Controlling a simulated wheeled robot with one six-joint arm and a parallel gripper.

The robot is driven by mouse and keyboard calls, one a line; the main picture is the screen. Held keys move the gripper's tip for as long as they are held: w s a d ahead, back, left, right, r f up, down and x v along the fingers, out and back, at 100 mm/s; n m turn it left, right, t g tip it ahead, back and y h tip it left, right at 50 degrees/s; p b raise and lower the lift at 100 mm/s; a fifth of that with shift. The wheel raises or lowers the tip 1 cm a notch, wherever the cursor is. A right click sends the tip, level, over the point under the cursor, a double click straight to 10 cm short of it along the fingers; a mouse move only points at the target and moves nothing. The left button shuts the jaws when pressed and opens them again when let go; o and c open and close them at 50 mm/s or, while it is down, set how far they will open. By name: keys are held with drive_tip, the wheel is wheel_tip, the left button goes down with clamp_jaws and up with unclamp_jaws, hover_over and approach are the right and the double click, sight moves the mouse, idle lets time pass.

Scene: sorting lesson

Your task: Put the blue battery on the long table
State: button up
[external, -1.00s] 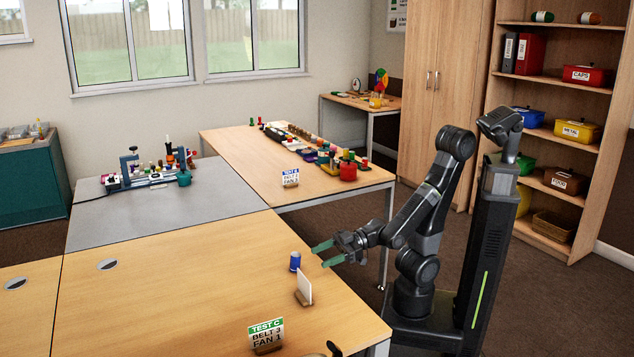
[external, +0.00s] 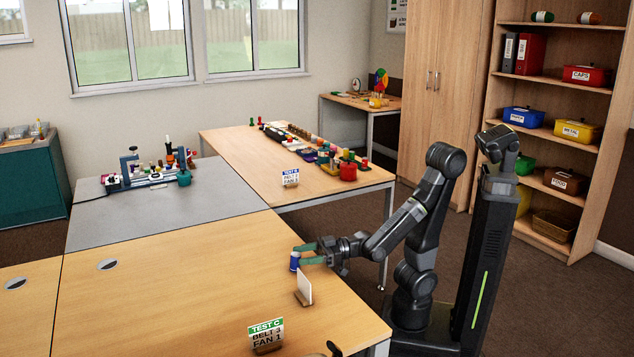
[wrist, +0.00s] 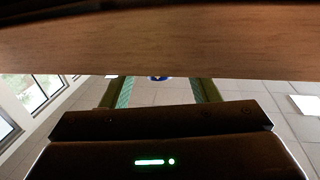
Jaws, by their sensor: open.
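The blue battery (external: 294,264) stands upright on the light wooden front table (external: 180,290), near its right edge. My gripper (external: 299,255) is open, its green fingers reaching in from the right at the battery. In the wrist view, a small piece of the blue battery (wrist: 158,78) shows between the two fingers (wrist: 160,92); the rest of it is hidden. I cannot see a grip on it. A long wooden table (external: 245,150) with a row of small things stands further back, behind the front table; its front left part is bare.
A white card in a wooden stand (external: 304,288) is close in front of the battery. A TEST C sign (external: 266,335) stands nearer the front edge. A grey table (external: 140,210) with a machine adjoins at the back left. Another sign (external: 290,178) is on the long table.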

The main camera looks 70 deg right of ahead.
drive_tip(key=shift+w+a, duration=0.1)
drive_tip(key=shift+w, duration=0.1)
clamp_jaws()
wheel_tip(320, 180, up, 10)
drive_tip(key=p, duration=0.5)
drive_tip(key=w+d+r+m+t+h+p, duration=0.1)
drive_tip(key=w+d+r+m+h+p, duration=0.15)
drive_tip(key=w+p, duration=0.65)
drive_tip(key=w+d+f+m+t+h+p, duration=0.25)
drive_tip(key=w+d+h+p, duration=0.25)
drive_tip(key=w+d+p, duration=0.6)
drive_tip(key=s+d+f+m+h+p, duration=0.1)
drive_tip(key=s+d+f+h+p, duration=0.1)
drive_tip(key=p, duration=0.8)
drive_tip(key=s+d+f, duration=0.1)
drive_tip(key=d+f, duration=0.1)
drive_tip(key=d, duration=0.1)
drive_tip(key=shift+d+f+m+p, duration=0.2)
drive_tip(key=shift+f+m+p, duration=0.15)
drive_tip(key=shift+f+m, duration=0.05)
